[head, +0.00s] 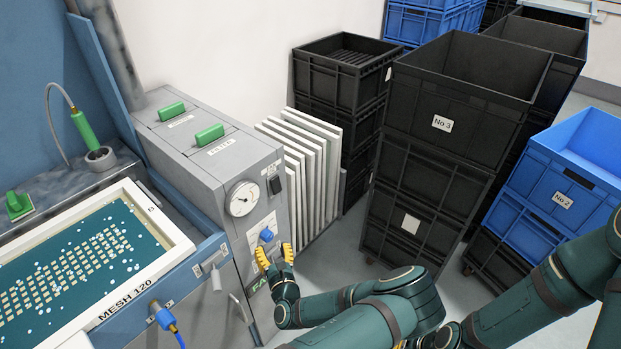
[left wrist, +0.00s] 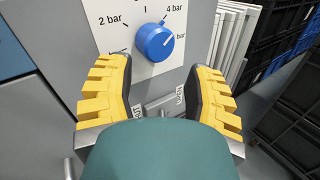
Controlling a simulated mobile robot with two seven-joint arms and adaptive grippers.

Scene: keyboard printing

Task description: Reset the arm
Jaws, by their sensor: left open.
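My left gripper (head: 273,258) is open at the front of the grey control box (head: 217,164), just below a blue knob (head: 266,235). In the left wrist view the yellow, black-padded fingers (left wrist: 167,98) stand apart, with nothing between them. The knob (left wrist: 154,42) is beyond the fingertips and looks untouched. Its white mark points up and right, on a white dial plate (left wrist: 112,22) with "2 bar" and "4 bar" labels; other labels are partly hidden or cut off. My right gripper is not in view; only green arm links show at the right.
A round gauge (head: 243,199) and two green handles (head: 209,134) are on the box. A framed screen marked MESH 120 (head: 181,247) lies at left. White panels (head: 323,128) lean behind the gripper. Black crates (head: 468,77) and blue crates (head: 559,176) stand right, with floor between.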

